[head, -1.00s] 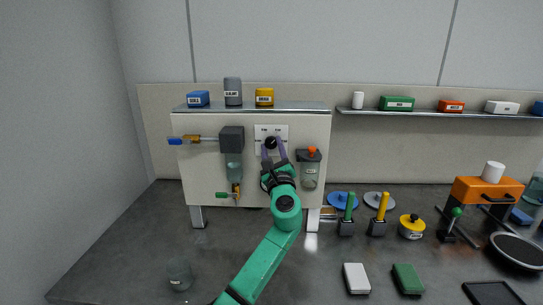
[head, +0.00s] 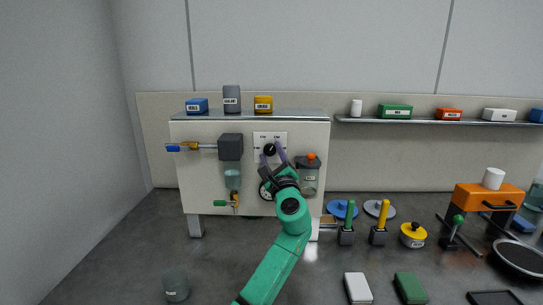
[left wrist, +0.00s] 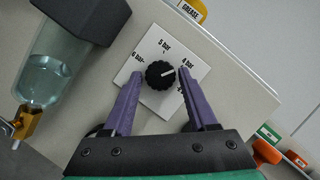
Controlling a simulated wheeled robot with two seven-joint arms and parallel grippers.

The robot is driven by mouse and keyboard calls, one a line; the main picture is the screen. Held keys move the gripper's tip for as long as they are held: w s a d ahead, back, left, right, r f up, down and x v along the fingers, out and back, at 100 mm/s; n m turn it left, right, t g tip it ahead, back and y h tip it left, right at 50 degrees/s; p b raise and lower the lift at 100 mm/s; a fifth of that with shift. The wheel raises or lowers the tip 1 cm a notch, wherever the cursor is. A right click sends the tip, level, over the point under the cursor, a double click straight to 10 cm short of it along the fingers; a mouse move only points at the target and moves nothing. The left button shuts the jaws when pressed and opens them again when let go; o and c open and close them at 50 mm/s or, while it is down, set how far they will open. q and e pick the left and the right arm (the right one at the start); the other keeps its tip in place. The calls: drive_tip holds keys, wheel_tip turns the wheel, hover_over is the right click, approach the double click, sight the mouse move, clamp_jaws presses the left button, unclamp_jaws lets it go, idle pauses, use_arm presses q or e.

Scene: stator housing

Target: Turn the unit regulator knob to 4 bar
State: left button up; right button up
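The black regulator knob (left wrist: 160,75) sits on a white dial plate (left wrist: 155,47) marked 4, 5 and 6 bar. In the left wrist view its white mark points right and slightly up, toward the 4 bar label. The knob also shows in the head view (head: 269,149) on the cream panel (head: 205,180). My left gripper (left wrist: 160,73) has its purple fingers on either side of the knob, with small gaps that look clear of it. It also shows in the head view (head: 272,153), rolled against the panel. My right gripper is not in view.
A square dark filter unit (head: 231,147) with a clear bowl is left of the dial. A clear container with an orange cap (head: 311,156) is close on its right. A round gauge (head: 265,190) is partly behind my gripper. Labelled containers, such as the yellow one (head: 263,104), stand on top.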

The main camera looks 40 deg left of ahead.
use_arm(q)
drive_tip(key=shift+o, duration=0.6)
drive_tip(key=b+v, duration=0.4)
drive_tip(key=v, duration=1)
drive_tip(key=shift+s+d, duration=0.2)
drive_tip(key=shift+f, duration=0.1)
